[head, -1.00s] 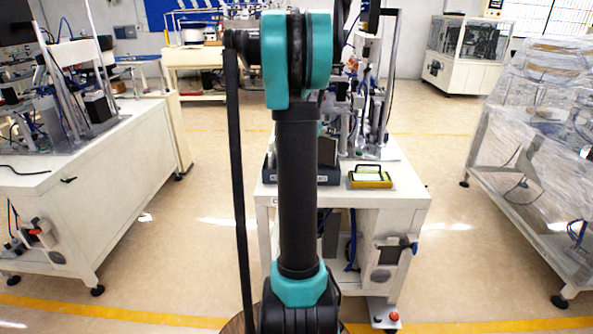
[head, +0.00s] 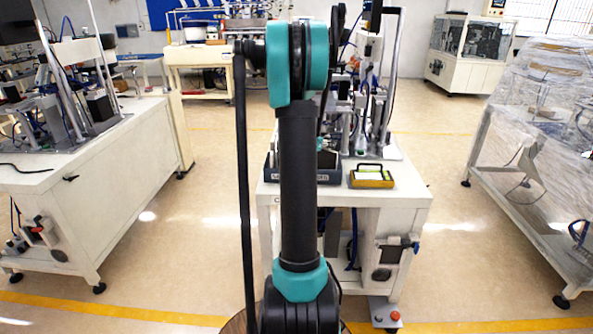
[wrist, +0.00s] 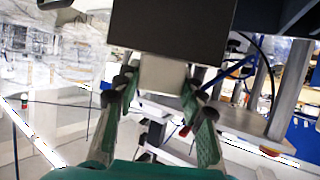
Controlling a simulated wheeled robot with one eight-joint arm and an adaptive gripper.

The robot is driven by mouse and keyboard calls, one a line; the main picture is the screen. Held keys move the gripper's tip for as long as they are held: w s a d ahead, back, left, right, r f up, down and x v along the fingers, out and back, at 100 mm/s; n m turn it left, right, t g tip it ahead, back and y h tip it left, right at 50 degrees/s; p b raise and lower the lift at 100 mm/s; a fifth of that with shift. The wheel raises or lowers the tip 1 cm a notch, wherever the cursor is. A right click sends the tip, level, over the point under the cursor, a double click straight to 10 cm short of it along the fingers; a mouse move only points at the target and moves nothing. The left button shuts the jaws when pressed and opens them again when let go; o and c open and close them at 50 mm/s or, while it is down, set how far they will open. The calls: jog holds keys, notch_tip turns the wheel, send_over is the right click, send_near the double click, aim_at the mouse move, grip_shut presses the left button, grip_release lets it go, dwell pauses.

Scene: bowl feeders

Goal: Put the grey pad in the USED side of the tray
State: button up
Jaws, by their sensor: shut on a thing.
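In the wrist view my gripper (wrist: 155,115) has its green-lined fingers around a light grey block (wrist: 162,75). A dark, flat-faced body (wrist: 170,25) adjoins this block at the top of the view. I take the held thing to be the grey pad, shown from close up. In the head view my arm hides the gripper and the pad. A dark tray (head: 329,176) stands on the white bench, with its middle behind my arm. Its front carries pale lettering too small to read, so I cannot tell which side is USED.
A yellow box (head: 371,183) with a black handle sits right of the tray on the bench (head: 400,200). A metal fixture with posts (head: 390,90) rises behind the tray.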

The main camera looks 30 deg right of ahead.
jog(key=o, duration=1.3)
jog(key=shift+o, duration=0.2)
jog(key=v, duration=1.2)
jog(key=shift+a+f, duration=0.1)
jog(key=shift+f, duration=0.05)
jog(key=s+a+f+n+y, duration=0.4)
jog(key=s+a, duration=0.3)
jog(key=a, duration=0.4)
jog(key=s+a+f+n+g+y, duration=0.1)
jog(key=s+a+f+n+y, duration=0.3)
jog(key=a, duration=0.7)
jog(key=s+a+f+n+y, duration=0.4)
jog(key=s+a+f, duration=0.4)
jog(key=s+a, duration=0.3)
jog(key=shift+s+n+g, duration=0.3)
jog(key=shift+s+n, duration=0.1)
jog(key=shift+s, duration=0.35)
